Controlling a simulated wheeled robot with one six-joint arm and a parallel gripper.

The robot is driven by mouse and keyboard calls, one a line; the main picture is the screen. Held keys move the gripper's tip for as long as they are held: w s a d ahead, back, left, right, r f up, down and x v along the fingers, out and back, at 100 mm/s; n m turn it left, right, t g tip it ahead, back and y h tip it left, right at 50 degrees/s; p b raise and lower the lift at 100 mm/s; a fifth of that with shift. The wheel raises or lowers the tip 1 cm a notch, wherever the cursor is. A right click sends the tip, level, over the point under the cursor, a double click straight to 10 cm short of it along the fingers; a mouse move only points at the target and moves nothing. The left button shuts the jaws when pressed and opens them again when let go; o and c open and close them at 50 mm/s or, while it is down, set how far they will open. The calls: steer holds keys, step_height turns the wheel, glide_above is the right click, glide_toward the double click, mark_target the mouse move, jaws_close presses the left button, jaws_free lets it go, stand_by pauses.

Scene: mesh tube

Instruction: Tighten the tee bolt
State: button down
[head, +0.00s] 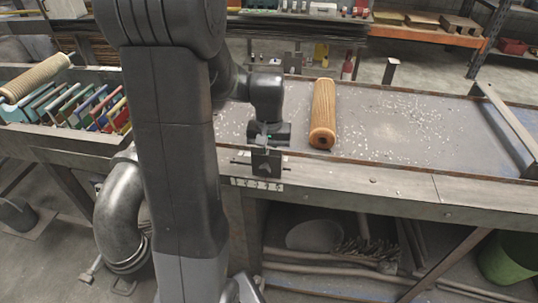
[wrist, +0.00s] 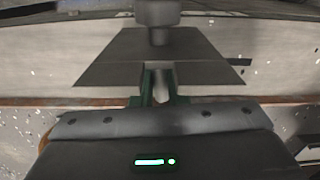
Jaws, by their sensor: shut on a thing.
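My gripper (head: 264,143) is low over the table's near edge, at a dark clamp block (head: 267,165). In the wrist view, the green fingers of my gripper (wrist: 160,84) are close together, with a narrow grey piece, apparently the tee bolt (wrist: 160,78), between them. Most of this piece is hidden by the fingers. A dark sloping plate of the block (wrist: 205,70) spreads to both sides beyond the fingers. A grey round post (wrist: 157,13) stands behind the plate. I cannot tell how far the bolt is turned in.
A wooden roller (head: 323,113) lies on the speckled table (head: 400,130) right of my gripper. A metal bar (head: 508,130) crosses the table's right end. At left, a rack (head: 75,110) holds several coloured frames. The table's middle right is clear.

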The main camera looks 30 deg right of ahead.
steer(key=c, duration=1.4)
jaws_free()
steer(key=shift+c, duration=0.2)
step_height(320, 180, up, 14)
steer(key=shift+f, duration=0.1)
step_height(320, 180, down, 14)
steer(key=shift+r, duration=0.1)
steer(key=shift+m, duration=0.3)
